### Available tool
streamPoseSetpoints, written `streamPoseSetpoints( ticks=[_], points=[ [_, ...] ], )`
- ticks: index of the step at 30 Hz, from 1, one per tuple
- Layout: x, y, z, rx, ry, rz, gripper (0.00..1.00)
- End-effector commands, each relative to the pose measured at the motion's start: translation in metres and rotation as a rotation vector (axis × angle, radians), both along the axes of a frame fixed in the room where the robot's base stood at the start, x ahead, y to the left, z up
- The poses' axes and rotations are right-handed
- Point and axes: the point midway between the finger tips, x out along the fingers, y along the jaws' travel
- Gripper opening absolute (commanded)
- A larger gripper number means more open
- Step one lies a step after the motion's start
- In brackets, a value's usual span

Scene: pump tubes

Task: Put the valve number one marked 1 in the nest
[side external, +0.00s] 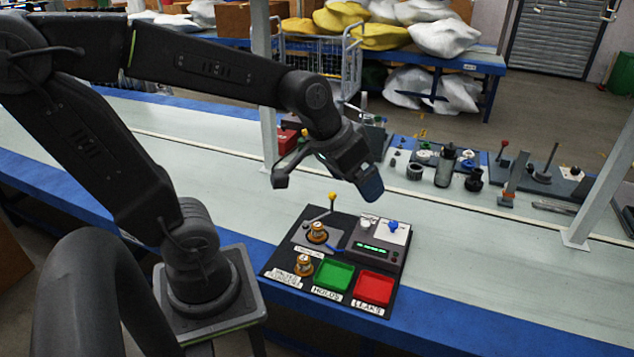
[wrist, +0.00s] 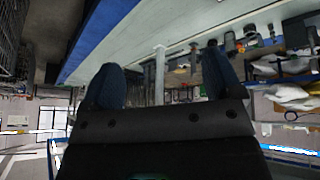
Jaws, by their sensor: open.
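Two brass-coloured valves stand on a black board. One valve (side external: 317,233) is at a grey plate (side external: 300,236) beside a yellow-knobbed lever (side external: 332,200). The other valve (side external: 303,264) stands nearer the front, above a white two-line label. The number marks are too small to read, so I cannot tell which is valve 1. The small label by the grey plate is unreadable too, so I cannot confirm the nest. My gripper (side external: 326,184) is open and empty, above and behind the board, apart from both valves. Its two fingers (wrist: 164,82) also show in the wrist view, with nothing between them.
A green tray (side external: 334,275) marked HOLDS and a red tray (side external: 374,288) marked LEAKS sit at the board's front. A grey device (side external: 377,244) with a green display stands behind them. Several tools and parts stand at the back right. The pale bench left of the board is clear.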

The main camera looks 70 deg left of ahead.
Motion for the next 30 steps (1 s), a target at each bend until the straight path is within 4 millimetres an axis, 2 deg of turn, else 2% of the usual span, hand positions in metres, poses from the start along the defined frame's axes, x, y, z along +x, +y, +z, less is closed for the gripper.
streamPoseSetpoints(
  ticks=[1,3,6,9,30],
  points=[
    [-0.018,-0.009,0.008,0.023,-0.010,-0.040,0.85],
    [-0.039,-0.015,0.014,0.054,-0.010,-0.080,0.85],
    [-0.061,-0.019,0.017,0.087,-0.008,-0.113,0.85],
    [-0.072,-0.020,0.018,0.106,-0.004,-0.129,0.85],
    [-0.075,-0.020,0.019,0.110,-0.003,-0.132,0.85]
  ],
)
